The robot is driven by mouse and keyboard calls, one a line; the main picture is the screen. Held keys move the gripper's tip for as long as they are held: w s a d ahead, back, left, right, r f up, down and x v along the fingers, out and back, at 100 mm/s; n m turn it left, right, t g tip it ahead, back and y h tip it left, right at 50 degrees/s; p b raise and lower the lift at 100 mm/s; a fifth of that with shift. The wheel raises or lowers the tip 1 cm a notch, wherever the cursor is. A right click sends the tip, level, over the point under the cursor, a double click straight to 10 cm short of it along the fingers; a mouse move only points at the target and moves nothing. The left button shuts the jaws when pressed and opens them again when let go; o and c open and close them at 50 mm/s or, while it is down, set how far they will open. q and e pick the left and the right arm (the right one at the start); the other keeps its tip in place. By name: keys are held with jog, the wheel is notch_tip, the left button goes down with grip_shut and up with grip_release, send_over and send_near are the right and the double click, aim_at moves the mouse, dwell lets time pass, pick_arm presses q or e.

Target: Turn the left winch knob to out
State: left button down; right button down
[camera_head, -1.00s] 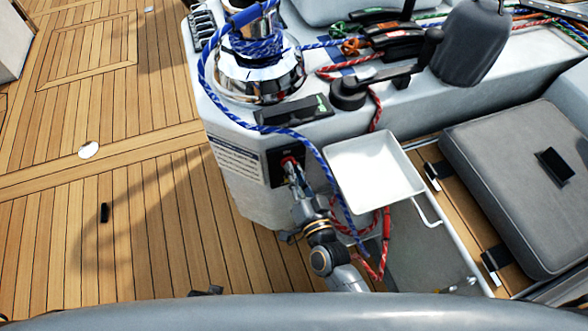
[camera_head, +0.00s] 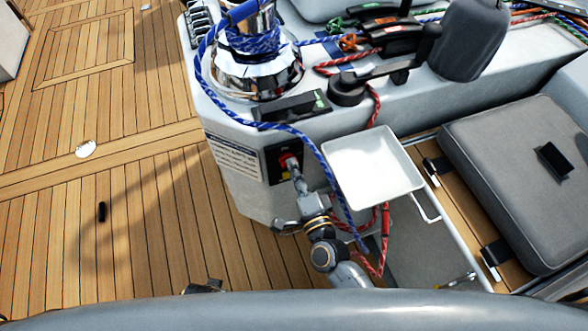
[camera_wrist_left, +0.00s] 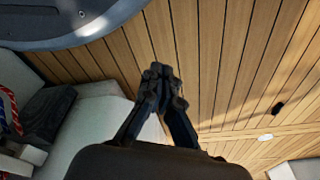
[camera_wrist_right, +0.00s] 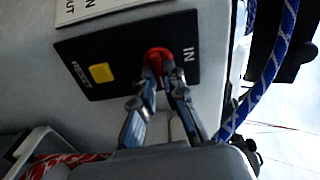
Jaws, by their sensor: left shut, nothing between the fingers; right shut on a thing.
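The winch knob is red (camera_wrist_right: 158,54) and sits on a black panel (camera_wrist_right: 105,72) with a yellow square and the word IN beside the knob. The knob also shows in the head view (camera_head: 287,160), on the front of the white console under the chrome winch (camera_head: 262,75). My right gripper (camera_wrist_right: 160,68) is shut on the knob, its fingertips on either side; it covers part of it. My left gripper (camera_wrist_left: 163,75) is shut and empty, above the teak deck in the left wrist view.
A white tray (camera_head: 372,168) is close to the right of my right arm. A blue rope (camera_head: 325,175) hangs beside the panel, with red rope (camera_head: 386,235) below. A grey cushion (camera_head: 520,170) lies right. The teak deck (camera_head: 100,230) at left is mostly clear.

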pick_arm(q)
jog(key=shift+w+r, duration=0.45)
jog(key=shift+r, duration=0.15)
pick_arm(e)
jog(key=shift+f+m, duration=0.1)
jog(key=shift+m, duration=0.6)
jog(key=c, duration=1.4)
grip_release()
pick_arm(q)
jog(key=shift+s+f, duration=0.15)
jog(key=shift+d, duration=0.15)
pick_arm(e)
jog(key=shift+s, duration=0.1)
jog(key=v, duration=1.2)
